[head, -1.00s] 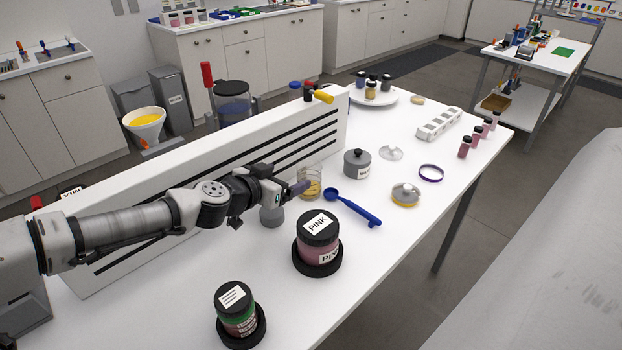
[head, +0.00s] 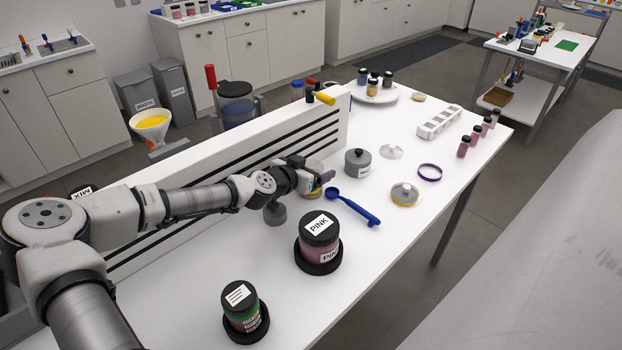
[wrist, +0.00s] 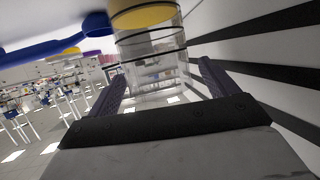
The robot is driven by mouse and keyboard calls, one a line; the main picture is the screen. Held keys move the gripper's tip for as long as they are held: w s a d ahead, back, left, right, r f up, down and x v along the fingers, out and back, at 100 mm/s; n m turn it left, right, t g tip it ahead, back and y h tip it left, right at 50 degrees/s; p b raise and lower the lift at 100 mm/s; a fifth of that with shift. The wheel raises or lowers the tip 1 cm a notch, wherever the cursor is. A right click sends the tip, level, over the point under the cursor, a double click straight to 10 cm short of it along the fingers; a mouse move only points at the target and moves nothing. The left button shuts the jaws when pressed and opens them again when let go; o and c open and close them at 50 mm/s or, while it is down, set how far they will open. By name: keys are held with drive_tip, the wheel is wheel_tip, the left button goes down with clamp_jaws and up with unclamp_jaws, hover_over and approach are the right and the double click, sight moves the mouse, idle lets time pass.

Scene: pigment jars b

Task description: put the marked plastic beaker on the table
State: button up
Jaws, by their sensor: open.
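The clear plastic beaker (wrist: 152,50) has dark bands around it and yellow contents at its base. In the wrist view the picture is turned over, with the table at the top. The beaker stands on the white table (head: 390,245), close to the striped white board. In the head view my gripper mostly hides it, and only its yellowish lower part (head: 311,194) shows. My gripper (wrist: 162,78) is open, with one purple finger on each side of the beaker. I cannot tell whether either finger touches it. In the head view my gripper (head: 322,179) is low beside the board.
The striped board (head: 215,165) runs along the arm's far side. A blue scoop (head: 358,209), a PINK jar (head: 318,238) and a grey lidded pot (head: 358,162) stand near the gripper. A green-banded jar (head: 241,307) is in front. The table's right front is clear.

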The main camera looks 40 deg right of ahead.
drive_tip(key=shift+c, duration=0.3)
drive_tip(key=c, duration=1.1)
drive_tip(key=shift+r, duration=0.1)
